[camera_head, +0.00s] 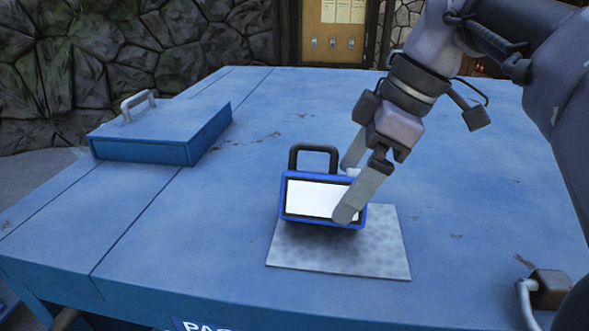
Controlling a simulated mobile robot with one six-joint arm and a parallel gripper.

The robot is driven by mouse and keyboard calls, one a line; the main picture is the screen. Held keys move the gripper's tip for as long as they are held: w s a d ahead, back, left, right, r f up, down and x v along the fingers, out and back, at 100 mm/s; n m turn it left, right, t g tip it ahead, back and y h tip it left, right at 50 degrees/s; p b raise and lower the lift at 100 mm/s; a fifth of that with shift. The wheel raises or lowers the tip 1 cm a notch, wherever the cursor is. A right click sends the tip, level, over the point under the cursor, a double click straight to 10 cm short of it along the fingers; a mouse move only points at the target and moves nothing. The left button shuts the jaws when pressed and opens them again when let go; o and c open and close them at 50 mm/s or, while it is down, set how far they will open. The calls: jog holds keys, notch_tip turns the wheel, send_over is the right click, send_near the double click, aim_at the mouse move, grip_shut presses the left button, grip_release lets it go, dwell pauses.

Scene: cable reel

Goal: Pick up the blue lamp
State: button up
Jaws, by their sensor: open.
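The blue lamp (308,198) has a blue frame, a white front panel and a dark loop handle on top. It stands upright at the back left of a grey metal plate (375,252). My gripper (348,190) is open at the lamp's right end. One finger is in front of the panel's lower right corner. The other finger is behind the lamp's upper right edge, partly hidden. I cannot tell whether either finger touches the lamp.
The plate lies on a wide blue worktop (190,235). A blue lidded box (160,130) with a metal handle is at the back left. A handle on a dark block (545,290) is at the front right. The worktop left of the lamp is clear. A stone wall (120,60) stands behind.

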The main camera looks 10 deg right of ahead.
aim_at(332, 208)
jog(key=f, duration=0.1)
jog(key=a+f, duration=0.1)
jog(key=f, duration=0.1)
jog(key=s+a+f, duration=0.1)
jog(key=shift+a+f+b, duration=0.2)
jog(key=shift+f+b, duration=0.1)
jog(key=shift+f, duration=0.1)
jog(key=shift+w+a+f, duration=0.2)
jog(key=shift+f, duration=0.05)
jog(key=shift+w+d, duration=0.25)
jog(key=shift+w, duration=0.25)
jog(key=shift+d, duration=0.1)
jog(key=shift+c, duration=1.2)
jog(key=shift+s, duration=0.3)
jog(key=c, duration=0.7)
jog(key=shift+w, duration=0.15)
grip_shut()
